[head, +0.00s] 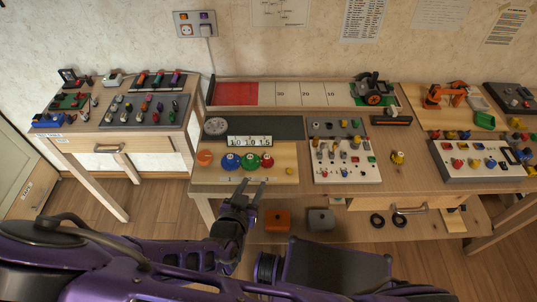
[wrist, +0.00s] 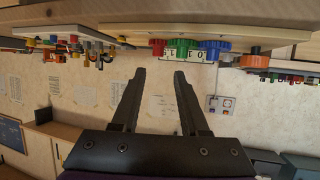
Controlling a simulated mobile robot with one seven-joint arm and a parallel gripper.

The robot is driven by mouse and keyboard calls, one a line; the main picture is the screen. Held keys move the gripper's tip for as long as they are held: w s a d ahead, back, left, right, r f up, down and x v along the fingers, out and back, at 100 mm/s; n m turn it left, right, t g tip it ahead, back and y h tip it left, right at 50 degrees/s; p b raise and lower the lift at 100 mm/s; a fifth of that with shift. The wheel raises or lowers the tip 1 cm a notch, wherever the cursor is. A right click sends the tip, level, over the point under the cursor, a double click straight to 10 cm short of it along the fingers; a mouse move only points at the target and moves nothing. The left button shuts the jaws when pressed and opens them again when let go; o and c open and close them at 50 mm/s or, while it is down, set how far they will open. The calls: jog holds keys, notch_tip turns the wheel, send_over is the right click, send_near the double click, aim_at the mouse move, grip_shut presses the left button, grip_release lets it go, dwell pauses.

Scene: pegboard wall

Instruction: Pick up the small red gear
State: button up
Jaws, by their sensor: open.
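The small red gear (head: 267,161) is at the right end of a row of coloured gears on a light wooden board. It also shows in the wrist view (wrist: 157,47), which is upside down, at the board's edge beyond my fingertips. My gripper (head: 251,187) is open and empty, in front of the table edge just below the green and red gears in the head view. In the wrist view its two fingers (wrist: 159,75) are spread apart with a clear gap, not touching the gear.
A green gear (head: 250,160) sits close to the left of the red one, then a blue gear (head: 230,162) and an orange gear (head: 205,157). A number strip (head: 250,141) stands behind them. A white switch panel (head: 346,174) lies to the right. A small yellow knob (head: 289,170) is nearby.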

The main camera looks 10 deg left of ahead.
jog(key=b, duration=0.1)
send_near(266, 160)
jog(key=x, duration=0.2)
jog(key=f+x, duration=0.1)
jog(key=x, duration=0.2)
jog(key=shift+a, duration=0.15)
jog(key=shift+r+b+x, duration=0.2)
jog(key=shift+b+x, duration=0.15)
jog(key=shift+x, duration=1.15)
jog(key=shift+r+b+x, duration=0.2)
jog(key=shift+b+x, duration=0.15)
jog(key=shift+x, duration=1.1)
jog(key=shift+w, duration=0.2)
jog(key=shift+c, duration=0.2)
grip_shut()
